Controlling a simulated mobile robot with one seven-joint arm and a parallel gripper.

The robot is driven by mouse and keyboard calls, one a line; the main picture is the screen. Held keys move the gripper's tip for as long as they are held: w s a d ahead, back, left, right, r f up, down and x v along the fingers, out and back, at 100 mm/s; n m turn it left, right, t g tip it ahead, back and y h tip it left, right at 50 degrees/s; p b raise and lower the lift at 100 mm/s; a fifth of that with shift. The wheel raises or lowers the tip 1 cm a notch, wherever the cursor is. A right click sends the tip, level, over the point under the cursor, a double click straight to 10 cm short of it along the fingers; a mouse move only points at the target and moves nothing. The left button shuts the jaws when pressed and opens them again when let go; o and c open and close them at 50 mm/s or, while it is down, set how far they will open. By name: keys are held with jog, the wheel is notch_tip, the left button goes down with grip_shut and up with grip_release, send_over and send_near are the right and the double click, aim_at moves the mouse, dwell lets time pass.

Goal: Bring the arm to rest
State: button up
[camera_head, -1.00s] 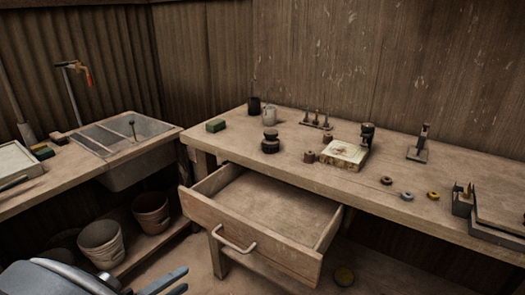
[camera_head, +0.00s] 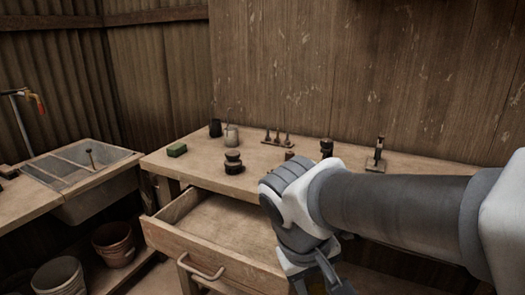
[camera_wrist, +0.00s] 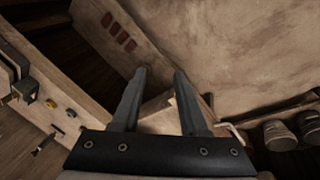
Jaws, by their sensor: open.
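My arm reaches in from the right in the head view and crosses in front of the bench. My gripper (camera_head: 325,283) hangs at its end, pointing down, and is partly cut off by the bottom edge. In the wrist view my gripper (camera_wrist: 161,72) has its two fingers apart with nothing held between them. The open wooden drawer (camera_head: 165,238) lies to the left of the gripper in the head view. I cannot tell how much height separates them.
The workbench (camera_head: 205,167) carries a green sponge (camera_head: 177,150), dark stacked round pieces (camera_head: 233,162) and a small stand (camera_head: 376,154). My arm hides much of its right part. A sink (camera_head: 95,190) and buckets (camera_head: 60,278) are at left. Reddish tiles (camera_wrist: 118,32) show in the wrist view.

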jog(key=s+d+r+m+t+y, duration=0.3)
jog(key=s+d+r+t, duration=0.1)
jog(key=s+d, duration=0.1)
notch_tip(320, 180, up, 21)
jog(key=p, duration=2.1)
jog(key=shift+w+g, duration=0.25)
jog(key=shift+g, duration=0.05)
